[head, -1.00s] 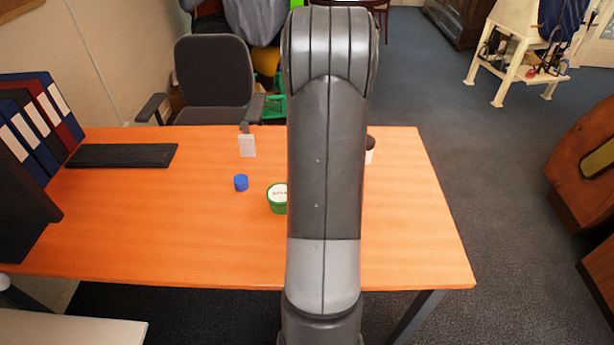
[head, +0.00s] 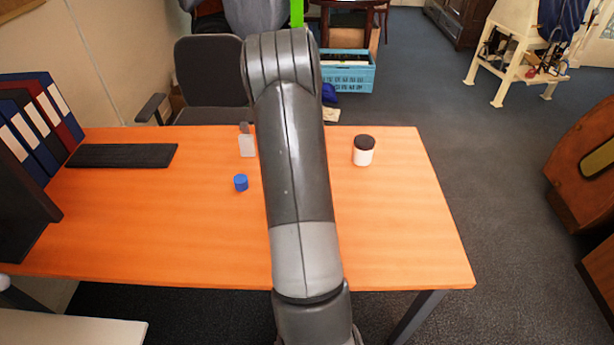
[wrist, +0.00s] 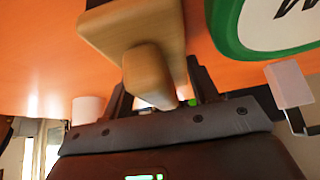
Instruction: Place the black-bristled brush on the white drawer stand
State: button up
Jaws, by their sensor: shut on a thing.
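In the wrist view, my gripper (wrist: 160,92) is shut on a pale wooden piece (wrist: 148,68), which looks like the brush's handle. A wider wooden part (wrist: 135,27) lies beyond it against the orange desk. No black bristles show, and I cannot tell whether the piece touches the desk. In the head view my arm hides the gripper and the brush. A white flat top (head: 65,328) at the lower left corner may be the white drawer stand; no drawers show.
The orange desk (head: 390,230) holds a black-lidded white jar (head: 363,152), a blue cap (head: 241,182), a small white block (head: 247,146), a keyboard (head: 122,155) and binders (head: 45,115) at the left. A green-rimmed tin (wrist: 232,30) is close to my gripper.

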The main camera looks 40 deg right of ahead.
jog(key=o, duration=1.1)
jog(key=shift+f, duration=0.1)
jog(key=shift+c, duration=0.2)
jog(key=shift+s+a+r, duration=0.1)
jog(key=shift+s+r, duration=0.05)
jog(key=shift+r, duration=0.35)
jog(key=v, duration=1.1)
